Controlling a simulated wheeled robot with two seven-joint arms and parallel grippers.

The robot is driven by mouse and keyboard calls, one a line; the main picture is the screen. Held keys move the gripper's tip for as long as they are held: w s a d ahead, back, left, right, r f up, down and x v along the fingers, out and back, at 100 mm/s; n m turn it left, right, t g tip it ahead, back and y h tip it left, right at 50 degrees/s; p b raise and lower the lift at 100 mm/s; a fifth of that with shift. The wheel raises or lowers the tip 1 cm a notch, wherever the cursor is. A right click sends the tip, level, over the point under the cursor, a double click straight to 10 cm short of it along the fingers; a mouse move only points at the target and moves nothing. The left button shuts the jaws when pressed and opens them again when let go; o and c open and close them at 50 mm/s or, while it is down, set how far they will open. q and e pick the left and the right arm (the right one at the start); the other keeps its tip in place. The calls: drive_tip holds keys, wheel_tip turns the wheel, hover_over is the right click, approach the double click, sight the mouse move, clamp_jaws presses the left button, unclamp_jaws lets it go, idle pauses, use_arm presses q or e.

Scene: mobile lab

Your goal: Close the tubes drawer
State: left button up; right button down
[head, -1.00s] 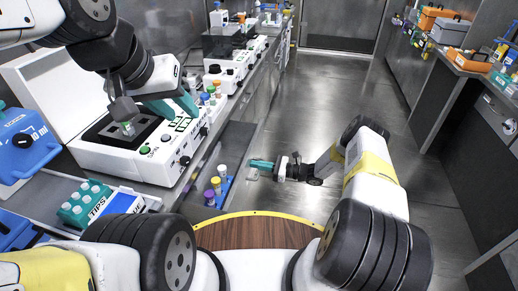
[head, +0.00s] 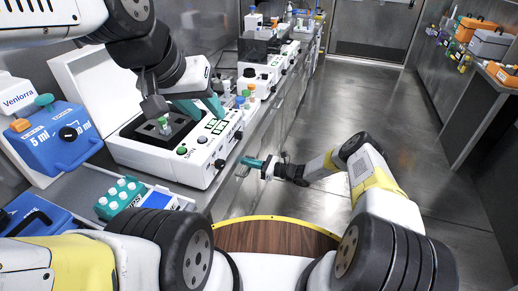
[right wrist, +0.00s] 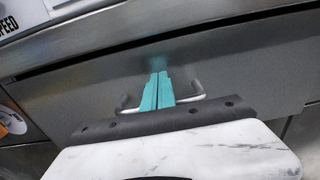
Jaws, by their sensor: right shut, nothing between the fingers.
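The tubes drawer shows as a flat grey metal front (right wrist: 80,95) under the counter edge in the right wrist view. It looks flush with the cabinet, with a thin dark seam along its top. Its bar handle (right wrist: 199,91) shows on both sides of my fingers. My right gripper (right wrist: 158,90) is shut and empty, its teal fingertips pointing at the front between the handle's ends; contact is unclear. In the head view my right gripper (head: 252,163) is at the counter's side. My left gripper (head: 200,104) is open above the white centrifuge (head: 150,156). The drawer's tubes are hidden.
Several capped tubes (head: 243,98) stand behind the centrifuge. The floor (head: 310,150) to the right is clear, up to the right-hand bench (head: 480,110).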

drive_tip(key=x, duration=0.3)
drive_tip(key=shift+r, duration=0.1)
idle(0.5)
